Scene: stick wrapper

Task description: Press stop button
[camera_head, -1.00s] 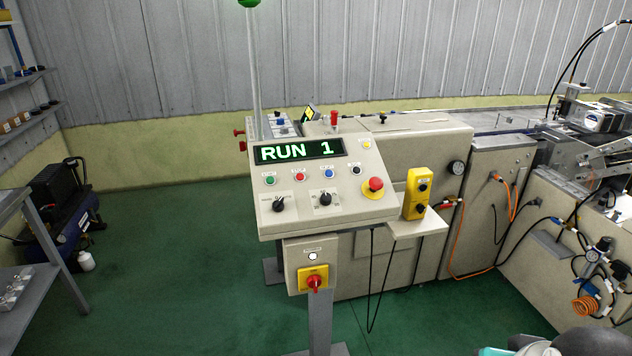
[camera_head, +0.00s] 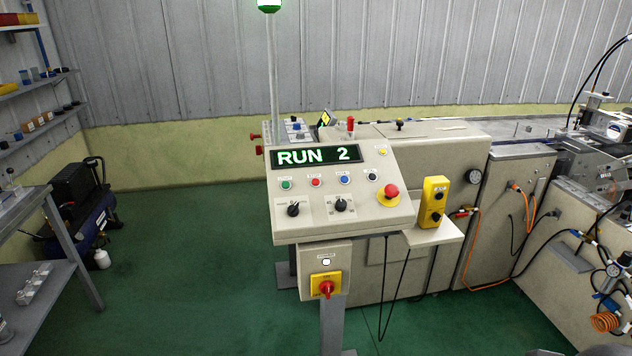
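The control panel (camera_head: 345,222) stands in the middle on a post, its sloped face toward me. Its display (camera_head: 316,156) reads "RUN 2" in green. Below the display is a row of small buttons: green (camera_head: 286,185), red (camera_head: 316,182), blue (camera_head: 345,179) and black (camera_head: 372,176). Their labels are too small to read. A larger red mushroom button (camera_head: 388,192) sits at the panel's right side. Nothing touches any button. Only a sliver of my arm shows at the bottom right edge; my gripper is not in view.
Two black knobs sit low on the panel, and a red-and-yellow switch (camera_head: 326,286) below it. A yellow control box (camera_head: 433,202) stands on the right ledge. Shelves and a compressor (camera_head: 80,210) are at left. Green floor (camera_head: 190,290) left of the post is clear. Cables hang at right.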

